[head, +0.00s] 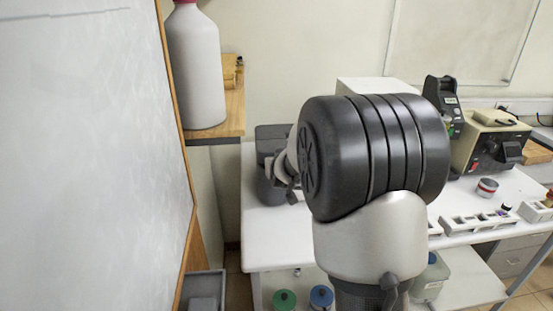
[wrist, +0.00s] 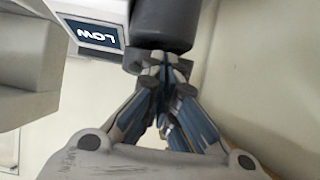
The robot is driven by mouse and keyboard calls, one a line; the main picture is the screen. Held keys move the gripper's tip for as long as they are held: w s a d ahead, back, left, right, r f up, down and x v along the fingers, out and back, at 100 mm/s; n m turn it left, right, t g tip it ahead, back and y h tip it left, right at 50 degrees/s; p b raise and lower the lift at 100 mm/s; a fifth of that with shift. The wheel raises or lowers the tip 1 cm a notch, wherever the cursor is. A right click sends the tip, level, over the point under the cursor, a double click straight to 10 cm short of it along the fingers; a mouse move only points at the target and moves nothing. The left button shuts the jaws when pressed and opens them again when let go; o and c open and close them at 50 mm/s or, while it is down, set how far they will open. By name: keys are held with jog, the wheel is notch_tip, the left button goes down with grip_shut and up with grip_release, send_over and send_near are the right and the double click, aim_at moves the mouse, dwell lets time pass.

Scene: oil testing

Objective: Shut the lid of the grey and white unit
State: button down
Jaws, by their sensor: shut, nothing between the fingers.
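A dark grey unit (head: 268,135) stands at the left end of the white table in the head view, partly hidden behind my arm. I cannot tell there how its lid stands. In the head view my gripper (head: 277,172) is at the unit's right side, mostly hidden by my arm.
A white bottle (head: 195,70) stands on a wooden shelf at the left, beside a large white board (head: 85,150). A beige device (head: 485,145), a small tin (head: 487,187) and white racks (head: 480,222) are on the table's right. Green (head: 284,299) and blue (head: 321,296) lids show below.

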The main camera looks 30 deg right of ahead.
jog(key=shift+f+b, duration=0.85)
jog(key=shift+f, duration=0.55)
notch_tip(320, 180, up, 4)
jog(key=s+p, duration=0.1)
jog(key=p, duration=0.2)
jog(key=s+a+f, duration=0.3)
jog(key=s+f, duration=0.2)
jog(key=s, duration=0.2)
jog(key=shift+s+a, duration=0.35)
jog(key=shift+s, duration=0.05)
jog(key=s+a+r+n+g+y, duration=0.2)
jog(key=s+a+r, duration=0.1)
jog(key=s+a, duration=0.55)
jog(key=s+a+r+n+g+y, duration=0.15)
jog(key=s+a+r, duration=0.25)
jog(key=s+a, duration=0.5)
jog(key=s+a+n+g+y, duration=0.1)
jog(key=s+a+g, duration=0.1)
jog(key=s, duration=1.2)
jog(key=shift+a+f+g, duration=0.25)
jog(key=shift+f+g, duration=0.2)
